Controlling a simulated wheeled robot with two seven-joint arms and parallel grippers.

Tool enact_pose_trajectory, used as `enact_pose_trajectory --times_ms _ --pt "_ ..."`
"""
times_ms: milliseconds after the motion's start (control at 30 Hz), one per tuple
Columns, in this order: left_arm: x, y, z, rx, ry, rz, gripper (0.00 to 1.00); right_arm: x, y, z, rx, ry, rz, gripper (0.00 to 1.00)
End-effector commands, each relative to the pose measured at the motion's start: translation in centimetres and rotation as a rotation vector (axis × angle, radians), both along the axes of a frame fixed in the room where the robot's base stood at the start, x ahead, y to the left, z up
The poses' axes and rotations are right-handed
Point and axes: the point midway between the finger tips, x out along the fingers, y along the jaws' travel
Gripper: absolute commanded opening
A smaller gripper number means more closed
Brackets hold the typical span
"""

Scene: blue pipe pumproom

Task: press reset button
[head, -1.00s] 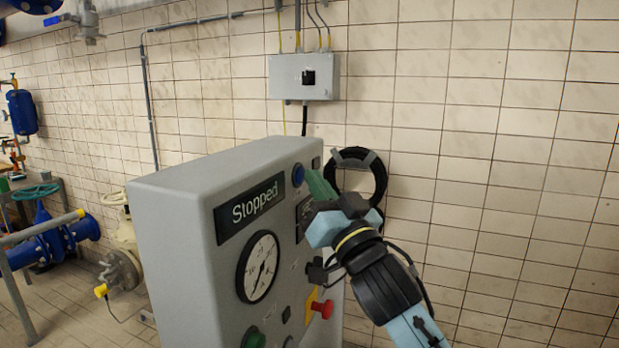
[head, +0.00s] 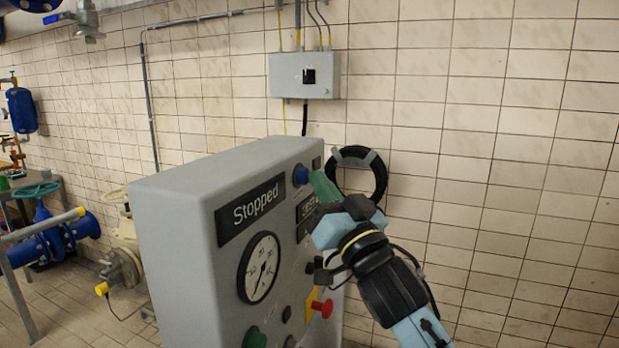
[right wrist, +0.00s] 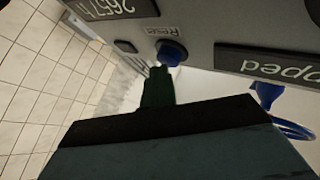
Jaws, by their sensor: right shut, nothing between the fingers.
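The blue reset button (head: 301,175) is on the upper right of the grey control panel's face (head: 285,240). In the right wrist view the blue button (right wrist: 171,54) sits below a label reading "Reset", upside down. My right gripper (head: 318,181) is shut and empty, its green fingers close to the button. In the right wrist view the gripper tips (right wrist: 160,72) are at the button's lower edge; I cannot tell whether they touch. The display (head: 251,208) reads "Stopped". My left gripper is not in view.
Below the display is a round gauge (head: 258,268). A red mushroom button (head: 322,308) on a yellow plate and a green button (head: 254,338) are lower down. A black cable coil (head: 372,164) hangs on the tiled wall behind my right gripper. Right of my arm is free room.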

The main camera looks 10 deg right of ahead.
Motion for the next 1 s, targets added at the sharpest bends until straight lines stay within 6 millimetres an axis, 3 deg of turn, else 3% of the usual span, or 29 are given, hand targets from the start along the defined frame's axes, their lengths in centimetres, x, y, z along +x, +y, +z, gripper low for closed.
enact_pose_trajectory --times_ms 500,1000 --pt "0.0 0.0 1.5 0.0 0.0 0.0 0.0 -2.8 -4.2 0.0 -0.002 0.001 -0.002 0.0" --pt "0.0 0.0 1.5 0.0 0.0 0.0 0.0 -3.2 -4.7 0.0 0.0 0.001 0.0 0.0"
